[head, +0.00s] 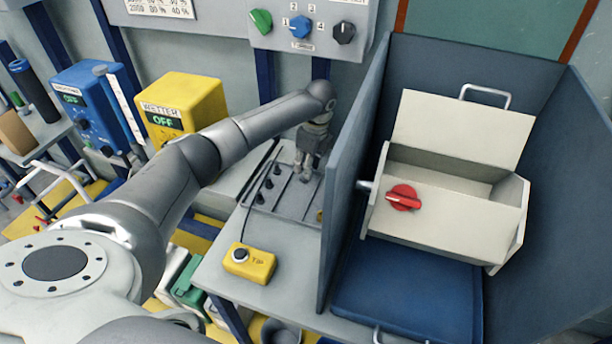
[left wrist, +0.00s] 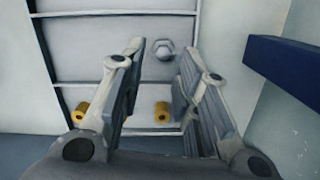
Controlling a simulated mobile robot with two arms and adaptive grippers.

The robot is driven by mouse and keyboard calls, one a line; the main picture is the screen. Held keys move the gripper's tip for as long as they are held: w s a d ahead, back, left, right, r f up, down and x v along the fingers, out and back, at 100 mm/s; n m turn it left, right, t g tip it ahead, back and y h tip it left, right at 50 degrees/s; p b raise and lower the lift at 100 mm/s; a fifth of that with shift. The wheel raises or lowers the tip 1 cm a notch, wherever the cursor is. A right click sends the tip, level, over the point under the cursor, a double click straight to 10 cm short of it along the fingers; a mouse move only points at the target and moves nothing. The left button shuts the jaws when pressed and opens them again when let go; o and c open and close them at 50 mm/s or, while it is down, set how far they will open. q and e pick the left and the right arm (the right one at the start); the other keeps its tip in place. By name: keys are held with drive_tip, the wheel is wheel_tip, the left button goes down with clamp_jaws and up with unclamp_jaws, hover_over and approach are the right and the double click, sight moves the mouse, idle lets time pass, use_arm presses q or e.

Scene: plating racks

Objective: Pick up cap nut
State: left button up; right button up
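A silver hexagonal cap nut (left wrist: 164,50) lies on a pale grey tray (left wrist: 105,68) with raised dividers, near the tray's right side in the left wrist view. My left gripper (left wrist: 160,72) is open, and the nut appears just beyond the gap between its fingertips, nearer the right finger. Nothing is held between the fingers. In the head view my left gripper (head: 304,170) points down over the tray (head: 288,197), and I cannot make out the cap nut there. My right gripper is not in view.
Two brass cylinders (left wrist: 162,112) lie in the tray's near row. Several black pieces (head: 267,183) stand in its left part. A blue partition (head: 345,170) rises close to the right of my gripper. A yellow button box (head: 250,262) sits in front on the bench.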

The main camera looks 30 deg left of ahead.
use_arm(q)
drive_tip(key=f, duration=0.4)
drive_tip(key=shift+w+a, duration=0.15)
drive_tip(key=shift+a, duration=0.2)
drive_tip(key=shift+f, duration=0.2)
clamp_jaws()
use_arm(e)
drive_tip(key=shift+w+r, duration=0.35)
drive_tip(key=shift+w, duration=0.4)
use_arm(q)
drive_tip(key=shift+r, duration=0.1)
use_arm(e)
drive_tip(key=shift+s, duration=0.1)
